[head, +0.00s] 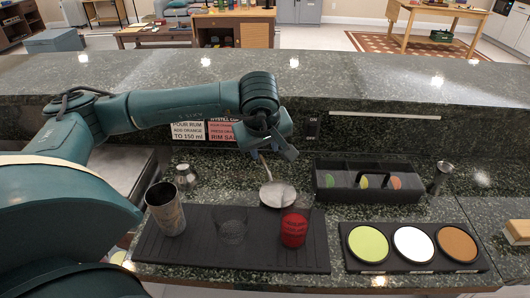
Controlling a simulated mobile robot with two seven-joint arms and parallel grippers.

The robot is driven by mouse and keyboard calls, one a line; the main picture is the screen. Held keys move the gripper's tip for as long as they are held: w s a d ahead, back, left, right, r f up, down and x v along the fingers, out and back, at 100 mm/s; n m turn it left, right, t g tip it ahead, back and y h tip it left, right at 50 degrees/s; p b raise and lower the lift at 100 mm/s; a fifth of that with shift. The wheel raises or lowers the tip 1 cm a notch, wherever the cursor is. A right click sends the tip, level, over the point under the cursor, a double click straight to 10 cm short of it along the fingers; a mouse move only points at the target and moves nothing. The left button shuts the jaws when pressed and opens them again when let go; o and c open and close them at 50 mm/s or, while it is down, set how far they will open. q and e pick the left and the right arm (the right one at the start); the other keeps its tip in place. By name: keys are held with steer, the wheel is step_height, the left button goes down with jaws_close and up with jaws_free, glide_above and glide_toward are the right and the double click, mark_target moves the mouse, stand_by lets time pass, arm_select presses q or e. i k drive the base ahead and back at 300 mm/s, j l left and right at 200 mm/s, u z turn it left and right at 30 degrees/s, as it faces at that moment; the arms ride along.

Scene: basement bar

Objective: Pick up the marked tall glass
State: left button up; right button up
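Two clear glasses stand on the black ribbed mat (190,252). The left glass (231,226) looks empty. The right glass (294,227) is red inside, with darker marks like lettering on its front; I cannot tell for certain which one is the marked tall glass. My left gripper (276,155) is above and behind the glasses, pointing down, apart from both. A round metal strainer (277,194) is below it, its thin handle rising toward the fingers; whether the fingers hold it is unclear. My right gripper is out of view.
A metal shaker tin (165,210) stands at the mat's left end, a small metal jigger (185,176) behind it. A black garnish caddy (368,192) and a tray of coloured discs (365,268) are at right. A raised granite ledge (380,85) runs behind.

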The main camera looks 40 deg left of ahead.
mark_target(295, 219)
steer(key=k+l, duration=0.75)
steer(key=k, duration=0.15)
